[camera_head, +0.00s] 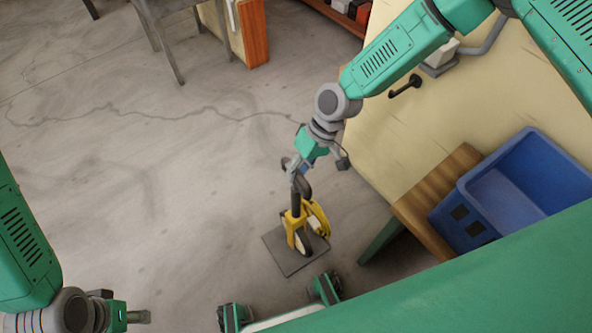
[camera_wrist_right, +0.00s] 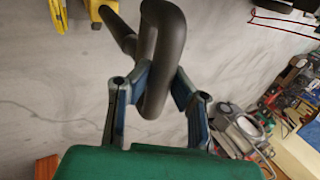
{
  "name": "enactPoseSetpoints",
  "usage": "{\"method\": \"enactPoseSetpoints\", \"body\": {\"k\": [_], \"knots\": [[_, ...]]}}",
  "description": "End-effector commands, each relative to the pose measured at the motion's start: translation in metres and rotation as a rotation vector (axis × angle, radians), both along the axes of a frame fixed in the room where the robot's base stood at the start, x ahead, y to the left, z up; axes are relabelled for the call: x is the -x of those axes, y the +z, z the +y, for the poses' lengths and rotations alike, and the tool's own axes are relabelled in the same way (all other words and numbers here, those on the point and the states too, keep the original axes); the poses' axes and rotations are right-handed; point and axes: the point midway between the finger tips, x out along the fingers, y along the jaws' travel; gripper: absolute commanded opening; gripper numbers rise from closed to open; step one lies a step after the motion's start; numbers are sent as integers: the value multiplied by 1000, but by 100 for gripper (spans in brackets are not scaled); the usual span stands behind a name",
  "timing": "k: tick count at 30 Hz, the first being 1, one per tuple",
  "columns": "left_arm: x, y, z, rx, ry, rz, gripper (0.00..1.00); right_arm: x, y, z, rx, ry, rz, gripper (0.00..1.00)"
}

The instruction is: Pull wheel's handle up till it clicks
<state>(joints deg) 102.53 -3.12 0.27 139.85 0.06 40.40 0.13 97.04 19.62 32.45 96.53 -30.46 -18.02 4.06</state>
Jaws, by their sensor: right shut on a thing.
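The wheel (camera_head: 318,219) is yellow and black and stands on a dark square plate (camera_head: 288,262) on the floor. Its dark handle (camera_head: 297,196) rises from the yellow frame toward my right gripper (camera_head: 299,167). Yellow parts of the wheel show at that view's upper left. My left gripper (camera_head: 138,316) is at the lower left, far from the wheel; its fingers are too small to judge.
A blue crate (camera_head: 441,210) sits on a wooden surface (camera_head: 430,195) at the right. A grey metal stand (camera_head: 166,45) is at the upper left. The floor left of the wheel is clear.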

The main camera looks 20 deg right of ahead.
Motion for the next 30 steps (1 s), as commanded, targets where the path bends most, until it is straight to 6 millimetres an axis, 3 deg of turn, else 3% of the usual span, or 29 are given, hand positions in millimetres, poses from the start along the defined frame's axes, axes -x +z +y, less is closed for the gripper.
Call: {"method": "enactPoseSetpoints", "body": {"k": [11,30], "knots": [[0,1,0,0,0,0,40,-1,0,-1,2,-1,-1,0],[0,32,0,0,0,0,40,-1,40,-1,1,0,-3,0]]}}
